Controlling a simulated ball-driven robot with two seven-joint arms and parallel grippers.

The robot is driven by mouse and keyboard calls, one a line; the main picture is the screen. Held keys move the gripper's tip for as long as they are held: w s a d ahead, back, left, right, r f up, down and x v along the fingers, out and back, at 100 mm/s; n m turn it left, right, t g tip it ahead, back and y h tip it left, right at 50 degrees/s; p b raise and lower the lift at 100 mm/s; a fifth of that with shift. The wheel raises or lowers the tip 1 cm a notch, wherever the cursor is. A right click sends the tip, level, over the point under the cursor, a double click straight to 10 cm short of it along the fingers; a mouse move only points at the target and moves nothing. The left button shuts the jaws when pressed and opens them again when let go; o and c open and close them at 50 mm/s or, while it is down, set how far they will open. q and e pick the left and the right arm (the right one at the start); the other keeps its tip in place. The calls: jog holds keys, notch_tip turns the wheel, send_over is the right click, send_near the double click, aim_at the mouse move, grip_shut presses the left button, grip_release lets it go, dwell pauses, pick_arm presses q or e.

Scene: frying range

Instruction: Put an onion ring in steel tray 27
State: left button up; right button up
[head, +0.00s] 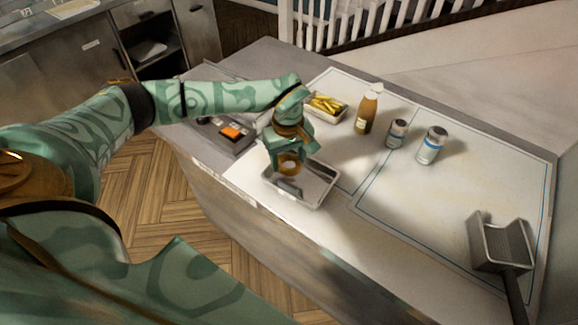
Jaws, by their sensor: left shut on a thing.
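My left gripper (289,158) points down over a shallow steel tray (322,186) near the counter's front edge. It is shut on a golden-brown onion ring (290,165), held over the left part of this tray; I cannot tell whether the ring touches the tray floor. No number can be read on the tray, so I cannot tell if it is tray 27. A second steel tray (342,117) behind the gripper holds yellow fries or similar pieces. My right gripper is not in view.
A brown bottle (367,110) and two blue-labelled shakers (397,133) (432,145) stand at the back. A metal scoop (497,243) lies at the right. A dark device with an orange screen (232,132) sits at the left. The middle-right counter is clear.

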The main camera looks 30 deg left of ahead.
pick_arm(q)
jog(key=shift+w+a+f, duration=0.1)
jog(key=shift+w+f, duration=0.15)
jog(key=shift+f, duration=0.15)
notch_tip(320, 180, down, 3)
jog(key=shift+w+a+f, duration=0.1)
jog(key=shift+f, duration=0.1)
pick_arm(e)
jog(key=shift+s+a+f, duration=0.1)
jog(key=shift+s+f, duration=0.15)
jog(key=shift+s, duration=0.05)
pick_arm(q)
jog(key=shift+f+b, duration=0.15)
jog(key=shift+b, duration=0.15)
jog(key=o, duration=0.8)
jog(key=shift+c, duration=0.2)
notch_tip(320, 180, up, 12)
jog(key=p, duration=0.1)
jog(key=shift+r, duration=0.25)
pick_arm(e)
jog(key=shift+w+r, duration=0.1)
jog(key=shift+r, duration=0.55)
